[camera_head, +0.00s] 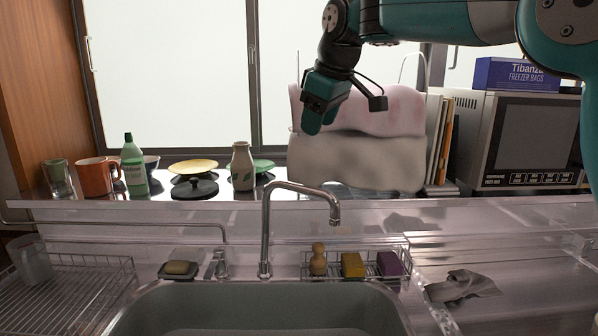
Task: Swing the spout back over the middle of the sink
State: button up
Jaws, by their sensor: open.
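The chrome tap's curved spout (305,190) rises from its upright pipe (265,235) behind the sink. It points to the right, and its down-turned tip (334,216) lies right of the sink's middle. The grey sink (150,302) is at the bottom centre, with its front part out of frame. The tap lever (217,264) stands left of the pipe. My gripper (317,115) hangs above and behind the spout, pointing down in front of the pink and white cloth bundle. It is apart from the spout and holds nothing that I can see.
A wire rack (309,266) with a brush, yellow sponge and purple sponge sits behind the sink. A soap dish (180,270) is left. Bottles, cups and plates line the ledge (110,210). A microwave (530,145) stands right. The air around the spout looks clear.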

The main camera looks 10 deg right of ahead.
aim_at(299, 185)
jog(key=x, duration=1.7)
jog(key=shift+s+f+p, duration=0.1)
jog(key=shift+p, duration=0.3)
grip_shut()
